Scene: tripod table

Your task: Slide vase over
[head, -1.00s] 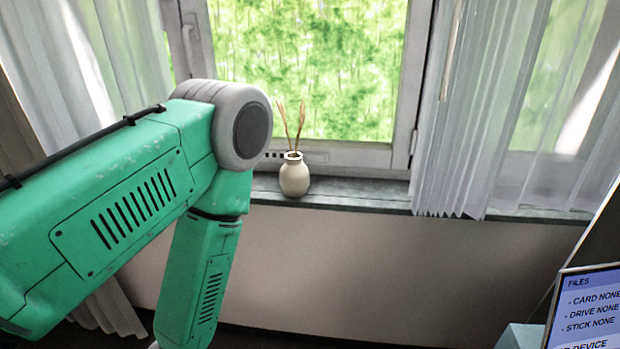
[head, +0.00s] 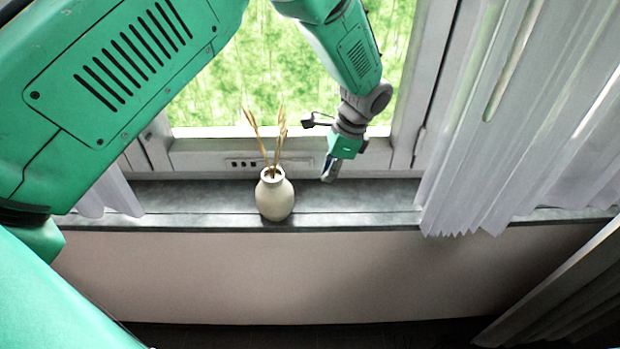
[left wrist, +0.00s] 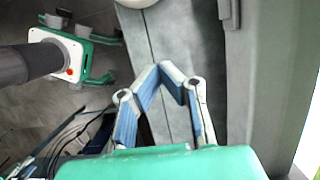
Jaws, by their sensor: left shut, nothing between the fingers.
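The cream vase (head: 274,199) stands upright on the grey window sill, with dry stalks (head: 277,145) in it. My left gripper (head: 329,172) is just to the right of the vase in the head view, low over the sill and apart from it. In the left wrist view its blue-padded fingers (left wrist: 162,72) meet at the tips, shut with nothing between them. A pale rounded edge at the top of that view looks like the vase (left wrist: 137,3). My right gripper is in neither view.
The window sill (head: 370,206) is clear to the right of the vase as far as the white curtain (head: 480,150). Another curtain (head: 110,200) hangs at the left. The window frame (head: 215,157) stands close behind the vase.

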